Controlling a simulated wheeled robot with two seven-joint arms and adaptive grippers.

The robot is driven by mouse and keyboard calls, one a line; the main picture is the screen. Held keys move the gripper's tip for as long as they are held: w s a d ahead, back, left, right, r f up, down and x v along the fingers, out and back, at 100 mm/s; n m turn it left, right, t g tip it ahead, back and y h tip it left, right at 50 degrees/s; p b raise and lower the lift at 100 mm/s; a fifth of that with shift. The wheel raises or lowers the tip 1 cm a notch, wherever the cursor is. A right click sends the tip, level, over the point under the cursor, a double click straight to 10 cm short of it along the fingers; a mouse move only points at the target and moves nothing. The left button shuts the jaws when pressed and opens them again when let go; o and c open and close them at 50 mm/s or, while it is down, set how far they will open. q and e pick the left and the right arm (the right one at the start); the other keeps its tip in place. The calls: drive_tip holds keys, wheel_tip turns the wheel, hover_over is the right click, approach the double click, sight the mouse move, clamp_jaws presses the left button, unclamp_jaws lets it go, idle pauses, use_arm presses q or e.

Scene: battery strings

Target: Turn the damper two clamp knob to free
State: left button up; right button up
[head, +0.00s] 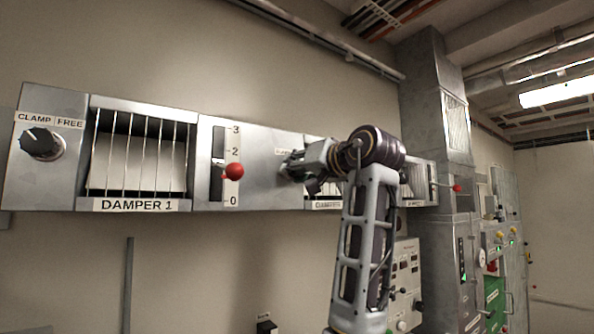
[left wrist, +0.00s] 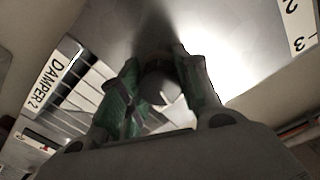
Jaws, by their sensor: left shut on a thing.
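The damper two clamp knob (left wrist: 160,88) is a dark round knob on the grey metal panel. It shows in the left wrist view between the green finger pads of my left gripper (left wrist: 160,98), which is shut on it. A light patch shows just below the knob, but I cannot tell which way the knob points. In the head view my left gripper (head: 290,165) is at the panel face, and it hides the knob and part of the lettering. The DAMPER 2 label (left wrist: 47,82) and a barred opening show beside the gripper in the wrist view. My right gripper is in neither view.
At the left, the damper one knob (head: 42,143) sits under CLAMP and FREE lettering, beside the barred DAMPER 1 opening (head: 138,155). A red-ball lever (head: 234,171) sticks out from its scale. A second red ball (head: 457,188) and cabinets (head: 470,270) stand further right.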

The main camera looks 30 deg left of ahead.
use_arm(q)
drive_tip(key=m, duration=0.6)
drive_tip(key=shift+r, duration=0.15)
drive_tip(key=shift+m, duration=0.3)
drive_tip(key=o, duration=1)
drive_tip(key=shift+d, duration=0.15)
drive_tip(key=shift+o, duration=0.3)
drive_tip(key=shift+d, duration=0.3)
drive_tip(key=v, duration=1.1)
drive_tip(key=shift+s, duration=0.25)
